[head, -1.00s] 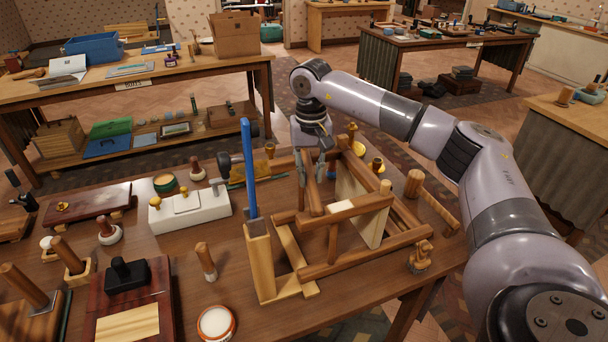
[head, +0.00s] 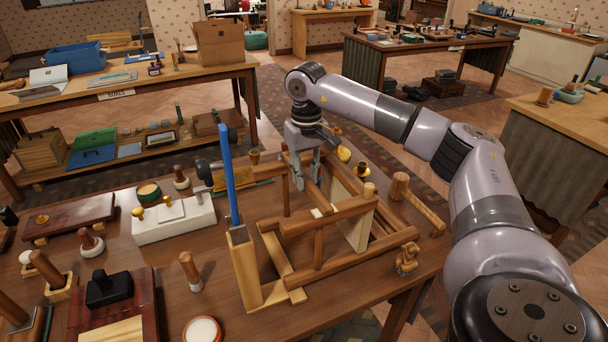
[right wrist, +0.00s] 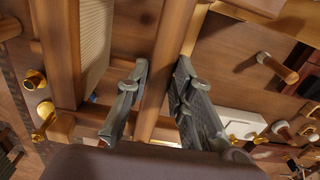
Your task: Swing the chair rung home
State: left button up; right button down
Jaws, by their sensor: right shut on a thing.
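A wooden chair frame (head: 350,262) lies on the workbench, made of brown rails and posts with a pale panel (head: 357,230) inside. My right gripper (head: 305,170) reaches down over the frame's far side. It is shut on the chair rung (head: 319,197), which runs from the jaws toward the near rail. In the right wrist view the rung (right wrist: 168,55) passes between the two fingers (right wrist: 158,100). A small pale patch shows on the near rail beside the rung's near end. I cannot tell whether that end is seated. My left gripper is not in view.
A white block with brass knobs (head: 174,220) and a mallet (head: 400,190) lie close by. Knobs and stamps crowd the bench's left side. Other tables stand behind.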

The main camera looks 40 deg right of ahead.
aim_at(307, 179)
jog(key=c, duration=1.4)
grip_release()
jog(key=shift+d, duration=0.15)
jog(key=shift+r, duration=0.1)
notch_tip(307, 179, up, 12)
